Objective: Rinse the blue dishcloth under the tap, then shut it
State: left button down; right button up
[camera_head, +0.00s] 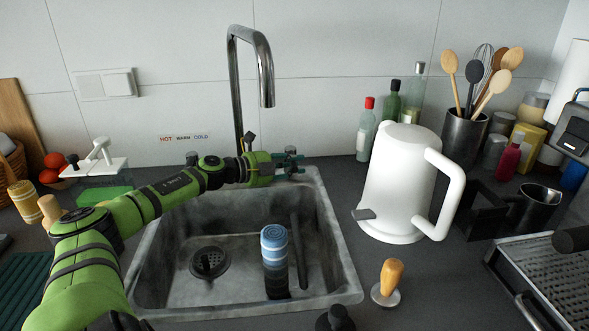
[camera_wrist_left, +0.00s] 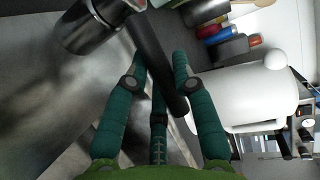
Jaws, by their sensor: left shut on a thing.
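The chrome tap (camera_head: 265,75) rises behind the sink, and its spout hangs over the basin. No water shows below it. A rolled blue thing that looks like the dishcloth (camera_head: 274,248) stands upright in the sink, pale blue on top and darker below. My left gripper (camera_head: 290,160) is at the sink's back rim, right of the tap's base. In the left wrist view its green fingers (camera_wrist_left: 160,75) are shut on a black bar (camera_wrist_left: 155,55), which looks like the tap's lever. The tap's chrome body (camera_wrist_left: 92,25) is beside it. My right gripper is not in view.
The sink (camera_head: 345,270) has a drain at left. A white kettle (camera_head: 398,185) stands right of it, with several bottles behind. A wooden-handled tool (camera_head: 388,280) stands at the front right. My left arm crosses the sink's back left.

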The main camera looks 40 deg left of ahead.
pick_arm(q)
jog(key=c, duration=1)
grip_release()
jog(key=shift+s, duration=0.1)
jog(key=shift+s+a, duration=0.25)
jog(key=shift+s, duration=0.2)
jog(key=v, duration=1)
jog(key=shift+s+r, duration=0.25)
jog(key=shift+s, duration=0.15)
